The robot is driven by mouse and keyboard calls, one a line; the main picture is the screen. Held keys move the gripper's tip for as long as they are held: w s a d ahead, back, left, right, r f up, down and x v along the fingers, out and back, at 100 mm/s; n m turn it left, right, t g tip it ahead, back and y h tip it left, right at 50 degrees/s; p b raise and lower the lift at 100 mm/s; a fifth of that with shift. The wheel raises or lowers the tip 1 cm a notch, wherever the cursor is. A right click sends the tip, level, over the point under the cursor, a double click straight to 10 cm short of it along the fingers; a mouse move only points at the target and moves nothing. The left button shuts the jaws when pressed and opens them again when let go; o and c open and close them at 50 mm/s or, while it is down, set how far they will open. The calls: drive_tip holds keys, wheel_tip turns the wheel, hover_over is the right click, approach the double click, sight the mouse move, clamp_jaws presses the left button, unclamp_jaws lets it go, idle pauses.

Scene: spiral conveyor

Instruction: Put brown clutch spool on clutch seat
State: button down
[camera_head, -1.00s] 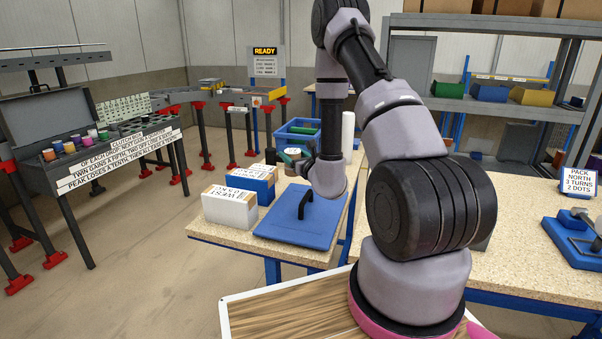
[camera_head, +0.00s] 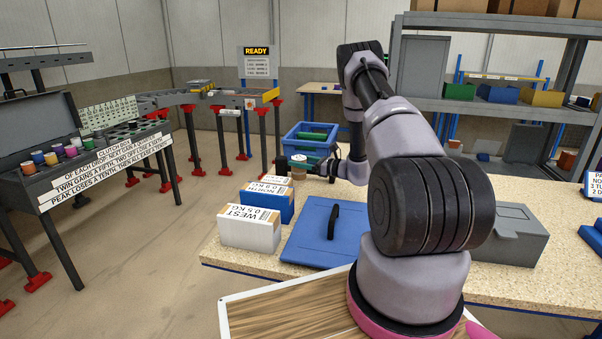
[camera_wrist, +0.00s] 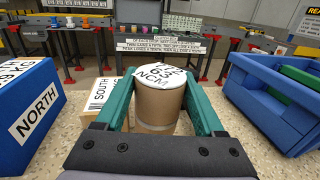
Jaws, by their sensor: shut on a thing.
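In the wrist view, my gripper (camera_wrist: 160,100) is shut on a brown cylinder (camera_wrist: 157,117) with a white printed top, one green finger on each side. It stands upright between the fingers. In the head view, my gripper (camera_head: 318,168) and this cylinder (camera_head: 298,162) are small, over the far end of the table. The clutch box (camera_head: 75,165) stands apart at the left, with several coloured spools. A dark reddish-brown spool (camera_head: 28,167) is at its left end; its exact colour is unclear. Dark round places (camera_head: 122,133) lie to the right of the spools; I cannot tell which is the clutch seat.
The table (camera_head: 240,258) bears West (camera_head: 248,235) and North (camera_head: 265,202) boxes, a blue board with a black handle (camera_head: 318,245) and a blue crate (camera_head: 308,134). In the wrist view, the South box (camera_wrist: 97,105) is close left of the cylinder. Open floor separates table and clutch box.

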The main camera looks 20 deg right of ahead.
sight(300, 170)
drive_tip(key=shift+f, duration=1.9)
drive_tip(key=shift+f, duration=0.15)
unclamp_jaws()
